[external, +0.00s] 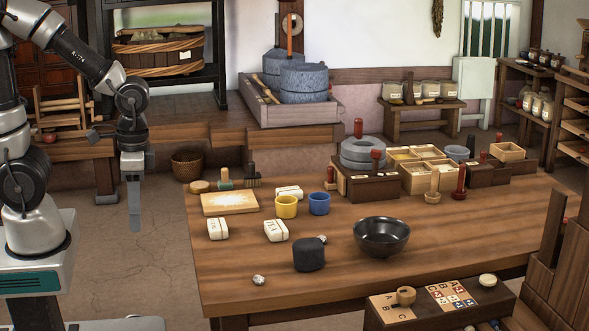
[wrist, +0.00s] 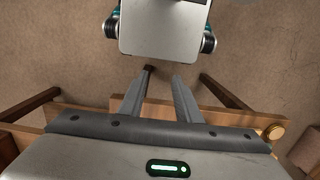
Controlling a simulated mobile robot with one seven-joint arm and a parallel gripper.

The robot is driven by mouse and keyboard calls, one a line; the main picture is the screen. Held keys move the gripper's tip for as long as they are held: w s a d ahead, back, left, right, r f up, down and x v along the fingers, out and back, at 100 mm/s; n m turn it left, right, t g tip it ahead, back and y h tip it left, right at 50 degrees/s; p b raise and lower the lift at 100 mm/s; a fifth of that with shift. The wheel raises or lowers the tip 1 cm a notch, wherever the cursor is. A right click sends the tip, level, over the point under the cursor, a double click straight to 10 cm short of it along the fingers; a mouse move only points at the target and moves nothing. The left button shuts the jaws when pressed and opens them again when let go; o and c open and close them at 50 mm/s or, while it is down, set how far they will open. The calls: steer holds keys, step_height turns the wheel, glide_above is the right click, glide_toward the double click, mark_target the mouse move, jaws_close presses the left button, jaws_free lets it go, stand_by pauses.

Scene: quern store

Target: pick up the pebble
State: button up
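A small grey, speckled pebble (external: 258,281) lies on the wooden table near its front left edge in the external view. A second small pebble-like stone (external: 322,239) lies farther back, beside a dark cylindrical block. My gripper (external: 134,222) hangs pointing down, left of the table and apart from it. In the wrist view my gripper (wrist: 162,76) has its two fingers apart with nothing between them. No pebble shows in the wrist view.
The table (external: 230,262) also holds a dark block (external: 309,255), a black bowl (external: 381,238), white blocks (external: 276,231), a yellow cup (external: 286,207) and a blue cup (external: 319,204). Its front left corner is mostly clear. A low dark box (external: 440,312) stands at the front right.

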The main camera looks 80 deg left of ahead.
steer(key=shift+o, duration=0.9)
step_height(320, 180, up, 13)
steer(key=w+t, duration=0.2)
steer(key=t, duration=0.3)
steer(key=shift+f+t, duration=0.2)
steer(key=shift+t, duration=0.2)
steer(key=n+g+h, duration=0.2)
steer(key=n+h, duration=0.1)
steer(key=n, duration=2.5)
glide_above(257, 276)
steer(key=s+a, duration=0.2)
steer(key=s, duration=0.1)
steer(key=f, duration=1.9)
steer(key=shift+s+d+f, duration=0.1)
steer(key=shift+d+f, duration=0.1)
steer(key=shift+f, duration=0.2)
steer(key=shift+w+b+x, duration=0.25)
steer(key=shift+b+x, duration=0.4)
steer(key=shift+x, duration=0.8)
steer(key=shift+w+b+x, duration=0.25)
steer(key=shift+b+x, duration=0.4)
steer(key=shift+x, duration=0.85)
steer(key=shift+a+r, duration=0.2)
